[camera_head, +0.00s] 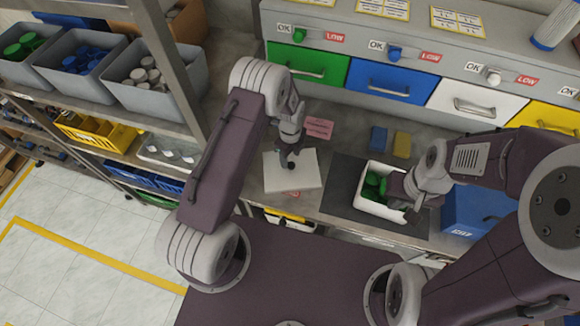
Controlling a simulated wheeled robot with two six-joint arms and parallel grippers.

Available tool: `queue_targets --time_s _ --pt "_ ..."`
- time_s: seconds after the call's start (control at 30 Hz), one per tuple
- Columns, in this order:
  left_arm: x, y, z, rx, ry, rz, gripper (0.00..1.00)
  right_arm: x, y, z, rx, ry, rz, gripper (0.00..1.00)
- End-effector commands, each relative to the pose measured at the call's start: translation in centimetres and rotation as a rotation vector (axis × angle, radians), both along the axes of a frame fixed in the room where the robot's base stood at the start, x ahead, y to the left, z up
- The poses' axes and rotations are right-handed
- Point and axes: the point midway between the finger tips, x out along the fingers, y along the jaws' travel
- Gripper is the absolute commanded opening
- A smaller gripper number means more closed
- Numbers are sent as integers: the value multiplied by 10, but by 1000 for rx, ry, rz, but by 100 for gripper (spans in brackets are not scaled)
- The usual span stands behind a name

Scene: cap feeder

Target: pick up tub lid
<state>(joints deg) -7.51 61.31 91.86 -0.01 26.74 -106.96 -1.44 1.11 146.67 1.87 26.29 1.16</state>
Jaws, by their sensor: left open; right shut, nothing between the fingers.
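The tub lid (305,178) is a flat white square lying on the grey counter, left of the dark mat. My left gripper (289,163) is open and points down over the lid's middle. I cannot tell whether its fingertips touch the lid. A white tub (376,208) with several green caps (374,186) inside stands on the dark mat (338,190). My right gripper (411,215) is shut and empty at the tub's right side, and it hides part of that side.
Blue, yellow and pink pieces lie behind the mat, near the drawers (384,83). A blue box (470,208) stands right of the tub. A shelf with grey bins (160,98) and its grey post (172,65) stand close to my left arm.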

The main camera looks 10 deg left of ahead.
Motion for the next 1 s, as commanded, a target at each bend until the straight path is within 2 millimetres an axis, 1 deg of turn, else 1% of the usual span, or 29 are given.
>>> queue_targets --time_s 0.03,0.1,0.23,0.33,0.5,0.57,0.6,0.7,1.0 --pt "-2 0 -4 1 7 0 53 0 0 11 0 0 0 0" --pt "-1 1 -15 0 5 0 53 0 0 19 0 0 0 0" --pt "0 0 -36 0 3 0 53 0 0 22 0 0 0 0" --pt "0 0 -42 0 2 0 53 0 0 22 0 0 0 0" --pt "0 0 -42 0 1 0 53 0 0 21 0 0 0 0" --pt "0 0 -42 0 1 0 36 0 0 21 0 0 0 0" --pt "0 0 -42 0 1 0 25 0 0 21 0 0 0 0" --pt "0 0 -42 0 1 0 0 0 0 21 0 0 0 0" --pt "1 0 -40 0 0 0 0 0 0 20 0 0 0 0"
